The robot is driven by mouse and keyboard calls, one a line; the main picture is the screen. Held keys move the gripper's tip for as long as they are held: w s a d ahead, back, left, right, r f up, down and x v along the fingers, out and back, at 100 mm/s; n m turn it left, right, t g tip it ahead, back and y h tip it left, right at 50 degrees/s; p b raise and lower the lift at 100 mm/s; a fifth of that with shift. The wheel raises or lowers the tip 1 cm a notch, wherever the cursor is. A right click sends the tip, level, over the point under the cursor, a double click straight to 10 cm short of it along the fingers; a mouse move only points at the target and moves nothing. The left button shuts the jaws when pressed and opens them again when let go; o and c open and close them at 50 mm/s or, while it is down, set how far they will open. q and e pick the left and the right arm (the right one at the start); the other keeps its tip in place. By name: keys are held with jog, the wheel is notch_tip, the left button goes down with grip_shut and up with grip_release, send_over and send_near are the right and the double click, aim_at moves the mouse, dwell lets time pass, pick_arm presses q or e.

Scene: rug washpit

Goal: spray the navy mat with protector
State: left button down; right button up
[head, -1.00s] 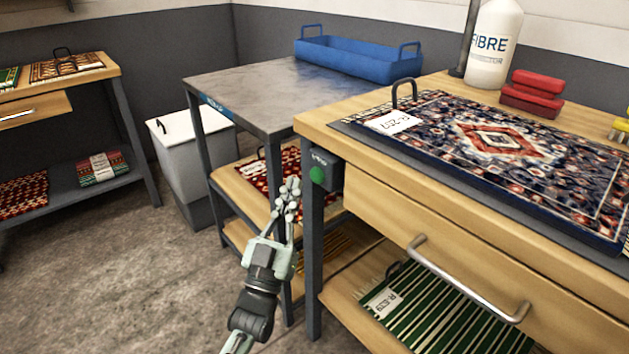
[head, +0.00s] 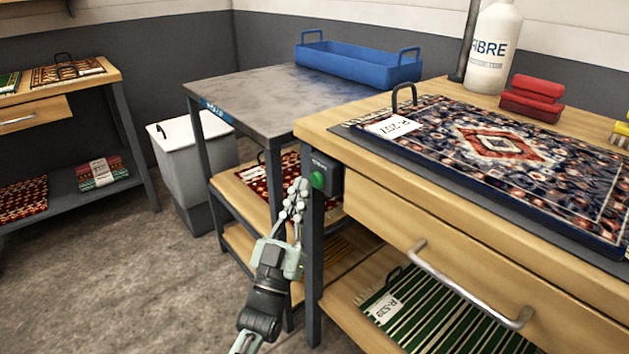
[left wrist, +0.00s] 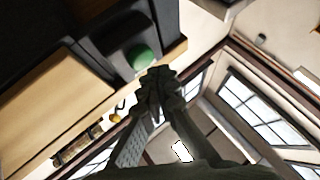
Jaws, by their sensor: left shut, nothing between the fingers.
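The navy mat (head: 510,170) lies flat on the wooden bench at the right, with a red and cream centre diamond and a white tag (head: 393,126) at its left end. The white bottle lettered "FIBRE" (head: 492,50) stands upright behind it. A dark box with a green button (head: 318,180) is fixed at the bench's left front corner; the button also shows in the left wrist view (left wrist: 143,58). My left gripper (head: 301,187) is shut and empty, its tips close beside the button; I cannot tell if they touch. My right gripper is out of view.
A metal-topped table (head: 270,98) with a blue tray (head: 358,62) stands left of the bench. Red blocks (head: 533,97) sit behind the mat. A drawer handle (head: 470,285) juts from the bench front. A white bin (head: 190,160) and open floor lie left.

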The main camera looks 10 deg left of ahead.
pick_arm(q)
jog(key=shift+w, duration=0.1)
dwell(0.7)
jog(key=shift+w+d, duration=0.2)
jog(key=shift+d, duration=0.05)
jog(key=shift+w+d, duration=0.35)
jog(key=shift+w, duration=0.1)
dwell(0.9)
dwell(1.7)
jog(key=shift+s+a, duration=0.6)
jog(key=shift+s, duration=0.15)
jog(key=s+a+p, duration=0.1)
jog(key=s, duration=0.1)
jog(key=s+a+p, duration=0.1)
jog(key=s+a, duration=0.1)
